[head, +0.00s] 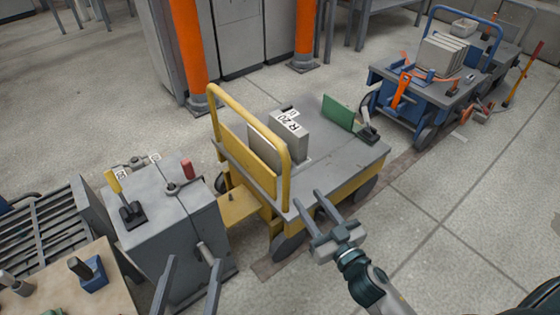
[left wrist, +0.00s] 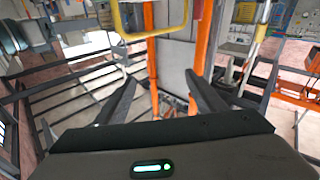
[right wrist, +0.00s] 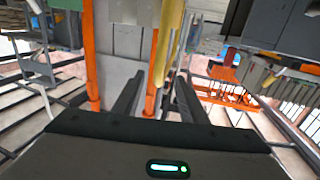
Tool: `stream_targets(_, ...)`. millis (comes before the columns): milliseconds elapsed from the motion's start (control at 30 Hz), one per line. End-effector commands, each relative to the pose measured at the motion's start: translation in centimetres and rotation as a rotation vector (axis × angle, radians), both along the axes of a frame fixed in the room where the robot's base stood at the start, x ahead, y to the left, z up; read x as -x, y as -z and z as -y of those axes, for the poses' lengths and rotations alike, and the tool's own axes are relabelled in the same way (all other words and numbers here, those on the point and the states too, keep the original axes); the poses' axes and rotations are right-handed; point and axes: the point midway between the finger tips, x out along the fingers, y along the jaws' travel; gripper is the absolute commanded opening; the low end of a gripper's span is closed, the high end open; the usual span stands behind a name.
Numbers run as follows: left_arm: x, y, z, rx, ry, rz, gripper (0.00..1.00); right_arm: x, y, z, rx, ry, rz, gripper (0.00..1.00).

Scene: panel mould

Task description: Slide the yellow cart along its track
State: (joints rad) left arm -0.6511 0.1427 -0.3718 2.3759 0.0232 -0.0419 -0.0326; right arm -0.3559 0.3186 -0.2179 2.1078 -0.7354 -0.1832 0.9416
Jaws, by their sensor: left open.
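The yellow cart (head: 345,165) has a grey deck and an upright yellow loop handle (head: 287,165) at its left end. It stands over a dark floor track (head: 405,165) running from lower left to upper right. My right gripper (head: 307,198) is open beside the handle's near post. In the right wrist view a yellow bar (right wrist: 164,45) shows ahead of the fingers; I cannot tell whether they touch it. My left gripper (head: 192,261) is open and empty in front of the grey cabinet, away from the cart. The left wrist view shows a yellow loop (left wrist: 143,36) ahead.
On the cart are a grey block labelled R 20 (head: 290,128) and a green plate (head: 340,113). A grey cabinet (head: 165,225) with levers stands left of the cart. A blue cart (head: 430,95) stands farther along at upper right. Orange posts (head: 187,45) stand behind.

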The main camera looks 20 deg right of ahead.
Motion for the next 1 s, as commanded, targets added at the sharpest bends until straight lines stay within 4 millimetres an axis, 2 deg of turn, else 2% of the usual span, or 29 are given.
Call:
stream_targets(167,0.0,0.0,0.0,0.0,0.0,0.0,0.64,-0.3,0.0,0.0,0.0,0.001,0.0,0.39)
stream_targets(367,0.0,0.0,0.0,0.001,0.0,0.003,0.64,-1.7,0.0,-0.4,0.001,-0.001,0.001,0.39)
stream_targets(1000,0.2,-1.0,0.1,0.018,-0.003,0.055,0.64,-10.6,0.1,-2.1,0.002,0.0,0.0,0.39)
